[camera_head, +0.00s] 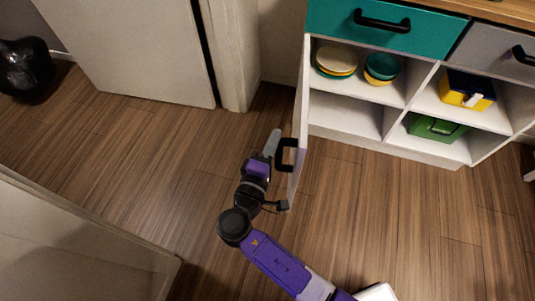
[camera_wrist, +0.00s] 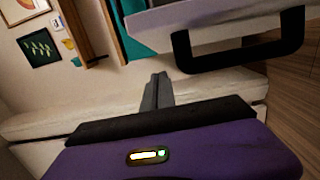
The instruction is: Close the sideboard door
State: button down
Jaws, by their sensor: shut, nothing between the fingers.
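The sideboard (camera_head: 345,107) is white with open shelves. Its door (camera_head: 302,110) stands open at the left end, swung out into the room and seen nearly edge-on. A black door handle (camera_head: 280,155) sticks out on the door's left, outer face. My gripper (camera_head: 275,138) is shut and empty, just left of the door and close to the handle. In the wrist view, the shut fingers (camera_wrist: 160,80) are beside the handle (camera_wrist: 240,59), with the door (camera_wrist: 205,12) above. I cannot tell whether they touch it.
A teal drawer (camera_head: 335,25) and a grey drawer (camera_head: 490,45) are shut. Bowls (camera_head: 382,67), plates (camera_head: 337,62), a yellow box (camera_head: 467,92) and a green box (camera_head: 436,128) sit on the shelves. A white panel (camera_head: 140,50) and wall edge stand at left. The wood floor between is clear.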

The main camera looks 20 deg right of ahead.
aim_at(290, 144)
jog(key=d, duration=0.3)
jog(key=shift+s+d, duration=0.1)
jog(key=shift+d, duration=0.05)
jog(key=shift+s+d, duration=0.25)
jog(key=shift+d, duration=0.3)
